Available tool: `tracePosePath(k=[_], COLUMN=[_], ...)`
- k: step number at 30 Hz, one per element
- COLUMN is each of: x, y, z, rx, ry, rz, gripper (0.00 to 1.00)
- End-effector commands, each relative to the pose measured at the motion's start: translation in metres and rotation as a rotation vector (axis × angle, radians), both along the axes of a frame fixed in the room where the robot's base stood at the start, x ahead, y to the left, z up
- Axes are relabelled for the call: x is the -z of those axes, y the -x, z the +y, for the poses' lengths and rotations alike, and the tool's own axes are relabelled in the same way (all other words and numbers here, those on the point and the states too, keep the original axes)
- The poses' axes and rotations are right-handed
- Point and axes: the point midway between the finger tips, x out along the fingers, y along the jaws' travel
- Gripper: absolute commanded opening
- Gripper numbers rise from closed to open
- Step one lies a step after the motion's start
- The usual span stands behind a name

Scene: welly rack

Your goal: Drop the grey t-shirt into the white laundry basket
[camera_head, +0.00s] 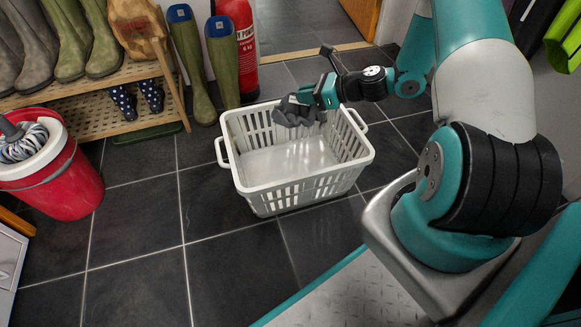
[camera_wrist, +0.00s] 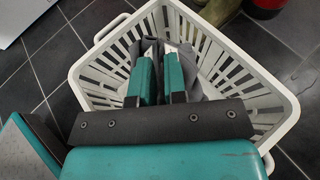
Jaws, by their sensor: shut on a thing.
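The white laundry basket (camera_head: 262,191) stands on the dark tiled floor, with slotted walls and side handles. In the head view its visible floor is empty. The grey t-shirt (camera_head: 298,112) hangs bunched from my gripper (camera_head: 309,98), over the basket's far part at about rim height. In the wrist view my gripper (camera_wrist: 160,80) points down into the basket (camera_wrist: 262,82), its two fingers close together. Grey cloth of the t-shirt (camera_wrist: 196,88) shows around the fingers. I cannot tell whether the cloth touches the basket.
A red fire extinguisher (camera_head: 241,45) and green wellies (camera_head: 222,62) stand behind the basket. A wooden rack (camera_head: 100,85) with several boots is at the upper left. A red mop bucket (camera_head: 65,185) stands at left. The floor between bucket and basket is clear.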

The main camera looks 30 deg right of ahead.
Motion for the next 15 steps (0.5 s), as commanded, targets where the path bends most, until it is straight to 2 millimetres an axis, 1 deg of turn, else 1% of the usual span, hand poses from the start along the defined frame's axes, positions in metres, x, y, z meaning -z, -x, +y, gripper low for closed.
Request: tracePosePath(k=[5,15], x=[0.012,0.05], y=[0.0,0.0], z=[-0.001,-0.001], rx=[0.003,0.002], ry=[0.0,0.0], rz=[0.0,0.0], gripper=[0.0,0.0])
